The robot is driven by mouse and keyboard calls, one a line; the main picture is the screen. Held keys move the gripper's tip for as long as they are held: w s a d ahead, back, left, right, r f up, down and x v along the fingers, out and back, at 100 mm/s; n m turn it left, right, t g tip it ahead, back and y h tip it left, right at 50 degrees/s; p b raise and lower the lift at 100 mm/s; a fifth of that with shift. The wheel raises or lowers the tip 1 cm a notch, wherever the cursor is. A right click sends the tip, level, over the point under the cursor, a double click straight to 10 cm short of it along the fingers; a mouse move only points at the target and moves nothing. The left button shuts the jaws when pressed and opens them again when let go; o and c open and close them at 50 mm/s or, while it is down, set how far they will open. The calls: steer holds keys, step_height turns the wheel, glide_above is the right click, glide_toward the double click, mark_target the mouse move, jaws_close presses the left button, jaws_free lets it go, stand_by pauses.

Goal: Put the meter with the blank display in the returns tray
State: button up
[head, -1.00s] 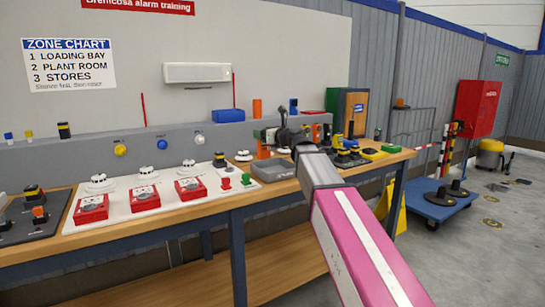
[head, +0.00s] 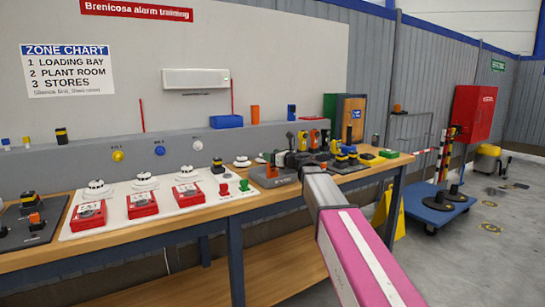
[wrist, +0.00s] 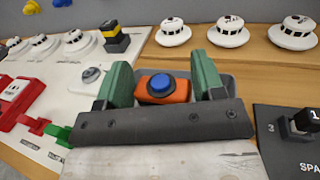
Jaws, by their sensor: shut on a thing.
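My gripper (wrist: 160,88) is shut on an orange meter (wrist: 166,96) with a round blue part on top, between its green fingers. The meter's display does not show, so I cannot tell whether it is blank. In the head view the orange meter (head: 271,170) is low at the grey tray (head: 286,181) on the bench. The tray's grey rim (wrist: 232,80) also shows behind the fingers in the wrist view. The meter appears within the tray's outline, but I cannot tell whether it touches the bottom. The tray's front lettering is too small to read.
Left of the tray is a white board with red call points (head: 142,205) and green and red pieces (head: 243,185). White detectors (wrist: 229,30) stand behind. A dark board with yellow and black switches (head: 345,155) lies close on the right.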

steer(key=o, duration=1.3)
steer(key=shift+f, duration=0.1)
steer(key=v, duration=1.2)
